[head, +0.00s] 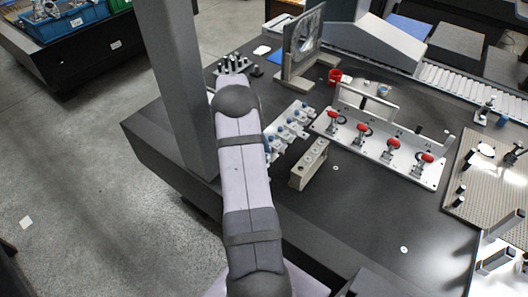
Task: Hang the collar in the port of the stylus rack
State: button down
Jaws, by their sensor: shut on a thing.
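My arm rises from the bottom of the head view to a dark rounded joint at the table's left side. My gripper is hidden, so its fingers do not show. No collar can be made out. I cannot tell for sure which fixture is the stylus rack. A pale block with several round openings in its top (308,165) stands right of my arm. A light rail with several blue-topped pieces (291,126) lies behind it, partly hidden by my arm.
A white fixture with several red-handled clamps (378,146) stands to the right. An upright frame with a round opening (303,45) and a red cup (335,76) are at the back. A grey column (180,80) stands close left of my arm. The dark table's front right (400,225) is mostly clear.

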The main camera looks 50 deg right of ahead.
jog(key=c, duration=1.4)
grip_release()
jog(key=shift+a, duration=0.1)
jog(key=shift+c, duration=0.2)
jog(key=shift+w, duration=0.1)
notch_tip(320, 180, up, 10)
jog(key=b, duration=0.3)
jog(key=shift+f, duration=0.1)
